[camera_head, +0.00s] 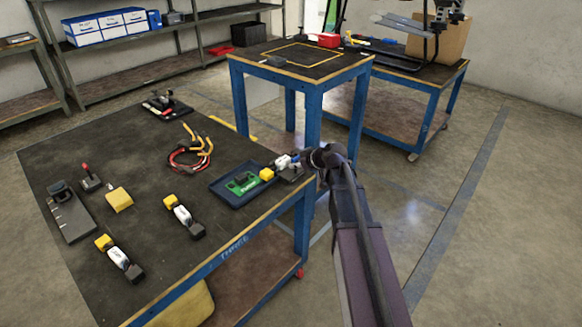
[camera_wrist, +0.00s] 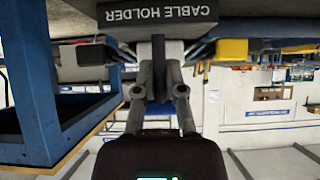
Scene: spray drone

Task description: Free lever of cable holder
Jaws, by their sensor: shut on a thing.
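The cable holder (camera_wrist: 125,14), a grey block with a "CABLE HOLDER" label, fills the top of the wrist view. A dark upright lever (camera_wrist: 158,52) stands out from it at the middle. My gripper (camera_wrist: 160,75) is shut on this lever, with one finger on each side. In the head view, my gripper (camera_head: 303,159) is at the right edge of the black-topped table, at the dark cable holder (camera_head: 291,175). My gripper partly hides the holder there, and the lever cannot be made out in that view.
A blue tray (camera_head: 228,197) with a green board lies just left of the holder. A yellow-ended connector (camera_head: 266,174) is close beside it. Red and yellow cables (camera_head: 184,160) lie further back. A second blue-framed table (camera_head: 344,74) stands behind. The floor at right is clear.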

